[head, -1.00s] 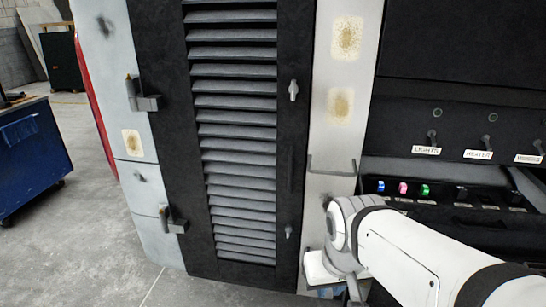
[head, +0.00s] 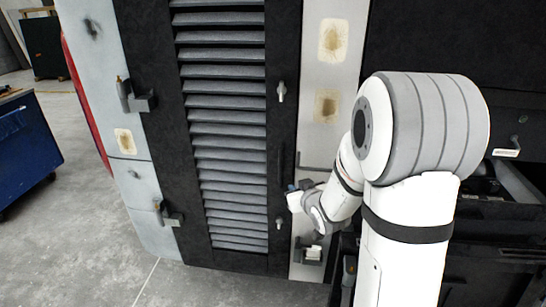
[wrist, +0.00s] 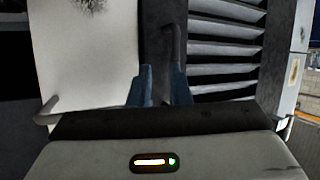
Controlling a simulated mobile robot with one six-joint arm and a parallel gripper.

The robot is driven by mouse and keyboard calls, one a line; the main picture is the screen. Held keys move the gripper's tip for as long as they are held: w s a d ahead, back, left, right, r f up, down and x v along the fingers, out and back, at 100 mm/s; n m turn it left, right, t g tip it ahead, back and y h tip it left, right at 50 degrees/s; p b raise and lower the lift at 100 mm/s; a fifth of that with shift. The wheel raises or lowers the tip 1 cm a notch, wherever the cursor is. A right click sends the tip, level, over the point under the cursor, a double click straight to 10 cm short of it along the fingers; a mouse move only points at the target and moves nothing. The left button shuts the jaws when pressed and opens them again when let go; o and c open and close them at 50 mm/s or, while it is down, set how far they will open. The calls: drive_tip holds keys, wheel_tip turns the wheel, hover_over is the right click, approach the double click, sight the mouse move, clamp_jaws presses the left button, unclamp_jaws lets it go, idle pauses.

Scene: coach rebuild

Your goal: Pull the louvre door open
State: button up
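The louvre door (head: 221,120) has a black frame and grey slats. It looks closed in the head view, and its slats also show in the wrist view (wrist: 225,50). A dark upright pull handle (head: 281,163) is on its right-hand stile. In the wrist view the handle (wrist: 175,42) rises just beyond the fingertips, nearly in line with the right finger. My gripper (wrist: 162,70) is open, its two blue fingers apart with nothing seen held. In the head view my gripper (head: 292,187) is beside the handle's lower end; contact cannot be told.
Small latches sit above (head: 281,91) and below (head: 279,223) the handle. Hinges (head: 136,97) are on the left edge. A bent rail (wrist: 46,108) projects from the pale panel beside the door. A blue cabinet (head: 25,150) stands left; the floor (head: 95,235) between is clear.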

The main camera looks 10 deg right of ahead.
sight(281, 170)
drive_tip(key=w+a+t+y+p, duration=0.1)
drive_tip(key=w, duration=0.2)
drive_tip(key=w+a+t+y+p, duration=0.1)
drive_tip(key=w+p, duration=0.1)
drive_tip(key=w, duration=0.1)
drive_tip(key=w+a+t+y+p, duration=0.1)
drive_tip(key=w, duration=0.2)
drive_tip(key=shift+w+a+r+n+t+y, duration=0.25)
drive_tip(key=shift+w+r+n+t+y, duration=0.05)
drive_tip(key=shift+w+n+t, duration=0.1)
drive_tip(key=shift+c, duration=0.5)
clamp_jaws()
